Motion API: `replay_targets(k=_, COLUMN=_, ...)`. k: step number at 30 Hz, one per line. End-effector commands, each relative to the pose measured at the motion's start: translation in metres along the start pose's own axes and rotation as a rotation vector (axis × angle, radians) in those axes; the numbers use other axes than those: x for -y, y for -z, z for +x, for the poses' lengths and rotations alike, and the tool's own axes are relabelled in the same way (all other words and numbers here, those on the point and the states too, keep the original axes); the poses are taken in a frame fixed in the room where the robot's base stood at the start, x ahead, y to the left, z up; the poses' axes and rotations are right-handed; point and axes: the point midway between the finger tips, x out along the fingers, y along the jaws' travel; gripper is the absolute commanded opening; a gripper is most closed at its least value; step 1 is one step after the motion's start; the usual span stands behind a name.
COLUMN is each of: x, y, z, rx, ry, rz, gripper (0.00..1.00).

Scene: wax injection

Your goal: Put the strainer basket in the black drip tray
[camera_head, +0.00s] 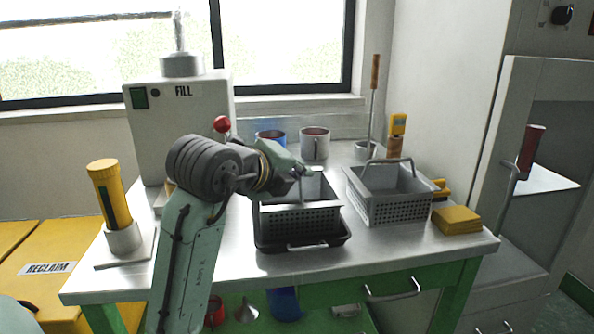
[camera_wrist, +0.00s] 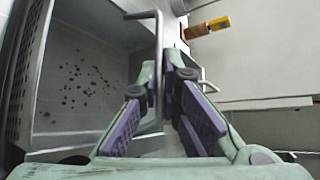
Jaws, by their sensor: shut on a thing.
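The strainer basket (camera_head: 300,218) is a grey perforated box with a raised wire handle. It is upright, within the outline of the black drip tray (camera_head: 272,245) on the metal table. Its lower part is hidden by the tray's rim, and I cannot tell whether it rests on the tray floor. My gripper (camera_head: 301,172) is shut on the basket's handle, above the basket. In the wrist view, the handle (camera_wrist: 158,40) runs between the fingers (camera_wrist: 166,68), and dark specks lie on the basket's floor (camera_wrist: 85,85).
A second grey basket (camera_head: 388,209) with a handle stands close on the right. Yellow blocks (camera_head: 456,220) lie beside it. Two mugs (camera_head: 314,144) stand behind. The FILL machine (camera_head: 180,110) and a yellow cylinder (camera_head: 110,190) are at left.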

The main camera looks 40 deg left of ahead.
Motion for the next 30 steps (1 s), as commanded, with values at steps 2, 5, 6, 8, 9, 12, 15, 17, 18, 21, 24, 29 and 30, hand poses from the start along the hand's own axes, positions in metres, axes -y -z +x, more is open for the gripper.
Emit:
replay_targets(k=2, x=0.000, y=0.000, z=0.000, rx=0.001, ry=0.001, rz=0.000, gripper=0.00)
replay_targets(k=5, x=-0.001, y=0.001, z=0.001, rx=0.000, ry=0.000, rz=0.000, gripper=0.09)
replay_targets(k=6, x=-0.001, y=0.001, z=0.001, rx=0.000, ry=0.000, rz=0.000, gripper=0.11)
replay_targets(k=8, x=-0.001, y=0.001, z=0.001, rx=0.000, ry=0.000, rz=0.000, gripper=0.15)
replay_targets(k=9, x=-0.001, y=0.001, z=0.001, rx=0.000, ry=0.000, rz=0.000, gripper=0.18)
replay_targets(k=12, x=-0.001, y=0.001, z=0.000, rx=0.000, ry=0.000, rz=0.000, gripper=0.24)
replay_targets(k=15, x=-0.001, y=0.000, z=0.000, rx=0.000, ry=0.000, rz=0.000, gripper=0.25)
replay_targets(k=17, x=-0.001, y=0.000, z=0.000, rx=0.000, ry=0.000, rz=0.000, gripper=0.25)
replay_targets(k=18, x=-0.001, y=0.000, z=0.000, rx=0.000, ry=0.000, rz=0.000, gripper=0.25)
replay_targets(k=21, x=0.000, y=0.000, z=0.000, rx=0.000, ry=0.000, rz=0.000, gripper=0.25)
replay_targets(k=24, x=0.000, y=-0.001, z=-0.005, rx=0.002, ry=0.001, rz=0.000, gripper=0.25)
replay_targets(k=29, x=0.000, y=0.000, z=-0.031, rx=0.004, ry=0.002, rz=0.002, gripper=0.25)
replay_targets(k=30, x=0.000, y=-0.001, z=-0.040, rx=0.004, ry=0.002, rz=0.002, gripper=0.25)
